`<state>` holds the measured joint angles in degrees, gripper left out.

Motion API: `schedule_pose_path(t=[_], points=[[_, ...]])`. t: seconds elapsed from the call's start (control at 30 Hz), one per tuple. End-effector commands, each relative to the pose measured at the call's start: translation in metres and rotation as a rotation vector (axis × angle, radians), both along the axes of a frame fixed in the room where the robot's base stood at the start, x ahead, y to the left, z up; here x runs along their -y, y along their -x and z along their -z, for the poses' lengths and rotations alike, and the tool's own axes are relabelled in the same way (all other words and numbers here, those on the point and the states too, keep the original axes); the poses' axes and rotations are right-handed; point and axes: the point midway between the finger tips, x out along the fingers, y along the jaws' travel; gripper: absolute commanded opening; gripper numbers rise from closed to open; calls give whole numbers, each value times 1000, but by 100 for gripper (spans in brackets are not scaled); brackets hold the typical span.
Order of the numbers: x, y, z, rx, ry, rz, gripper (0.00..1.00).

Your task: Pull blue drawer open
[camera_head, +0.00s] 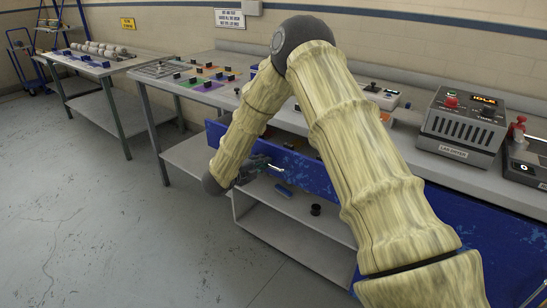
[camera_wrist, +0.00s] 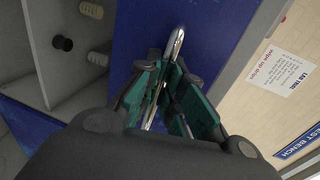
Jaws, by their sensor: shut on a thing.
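The blue drawer (camera_head: 300,175) is under the bench, left of my arm in the head view. Its front stands out from the bench and some of its inside shows behind the front, so it is at least partly open. In the wrist view the blue front (camera_wrist: 218,32) fills the upper middle. A silver bar handle (camera_wrist: 178,42) runs between my gripper's green fingers. My gripper (camera_wrist: 170,85) is shut on this handle. In the head view my gripper (camera_head: 256,166) is at the drawer front, partly hidden by my arm.
A lower shelf (camera_head: 285,230) below the drawer holds a black spool (camera_head: 315,209) and pale rolls (camera_head: 284,190). A second blue front (camera_head: 510,245) is at the right. A lab dryer (camera_head: 461,125) stands on the bench. The floor (camera_head: 80,220) at left is clear.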

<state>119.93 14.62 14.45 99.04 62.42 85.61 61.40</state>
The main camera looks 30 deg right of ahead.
Motion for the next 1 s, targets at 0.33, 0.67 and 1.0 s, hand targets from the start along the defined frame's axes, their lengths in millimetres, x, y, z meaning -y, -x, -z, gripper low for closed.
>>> schedule_pose_path(t=[0.33,0.67,1.0], points=[[-87,36,1,-3,-1,-4,0],[-138,57,1,-2,0,-1,0],[-153,64,0,-1,0,0,0]])
